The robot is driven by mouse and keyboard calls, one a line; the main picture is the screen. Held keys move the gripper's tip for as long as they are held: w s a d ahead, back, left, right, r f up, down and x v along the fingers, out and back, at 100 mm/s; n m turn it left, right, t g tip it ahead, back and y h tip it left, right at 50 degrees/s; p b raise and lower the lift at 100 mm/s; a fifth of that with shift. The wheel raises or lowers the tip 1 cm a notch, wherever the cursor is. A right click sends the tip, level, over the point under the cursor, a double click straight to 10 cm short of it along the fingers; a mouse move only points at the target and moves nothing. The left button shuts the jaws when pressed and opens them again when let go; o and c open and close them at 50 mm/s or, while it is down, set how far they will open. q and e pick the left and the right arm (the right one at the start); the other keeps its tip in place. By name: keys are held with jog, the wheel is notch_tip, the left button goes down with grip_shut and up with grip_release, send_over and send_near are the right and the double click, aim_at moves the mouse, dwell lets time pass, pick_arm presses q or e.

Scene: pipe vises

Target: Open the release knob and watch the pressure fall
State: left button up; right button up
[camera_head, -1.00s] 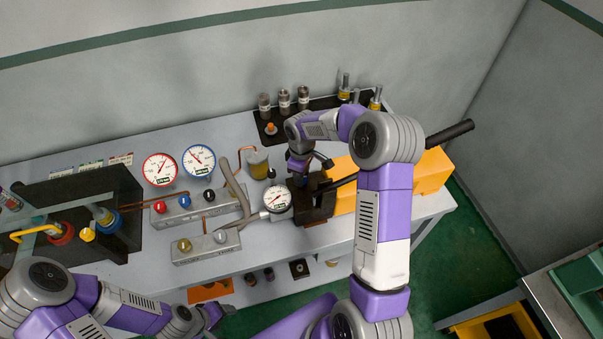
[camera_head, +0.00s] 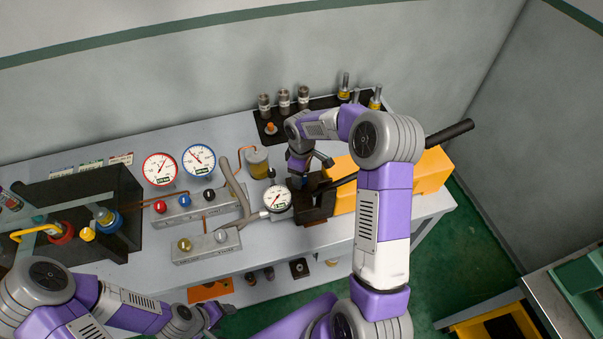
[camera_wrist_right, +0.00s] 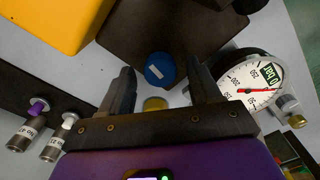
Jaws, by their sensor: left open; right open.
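A blue round knob (camera_wrist_right: 159,69) shows between my right gripper's fingers in the right wrist view, on the dark pump block. My right gripper (camera_wrist_right: 160,88) is open, one finger on each side of the knob, with visible gaps. In the head view my right gripper (camera_head: 299,176) points down at the dark block (camera_head: 318,206). The white pressure gauge (camera_head: 277,198) stands left of the block. It also shows in the right wrist view (camera_wrist_right: 246,84), its red needle lying nearly level; I cannot read its value surely. My left gripper (camera_head: 213,314) is open and empty, at the table's front edge.
A black pump handle (camera_head: 449,133) and an orange body (camera_head: 431,172) lie at right. Two valve manifolds (camera_head: 207,246) and two dial gauges (camera_head: 160,169) stand left. A brass-coloured cup (camera_head: 258,163) and several fittings (camera_head: 284,98) are behind. A brass piece (camera_wrist_right: 155,104) lies below the knob.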

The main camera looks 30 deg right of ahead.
notch_tip(320, 180, up, 8)
jog(key=shift+f, duration=0.2)
dwell(0.6)
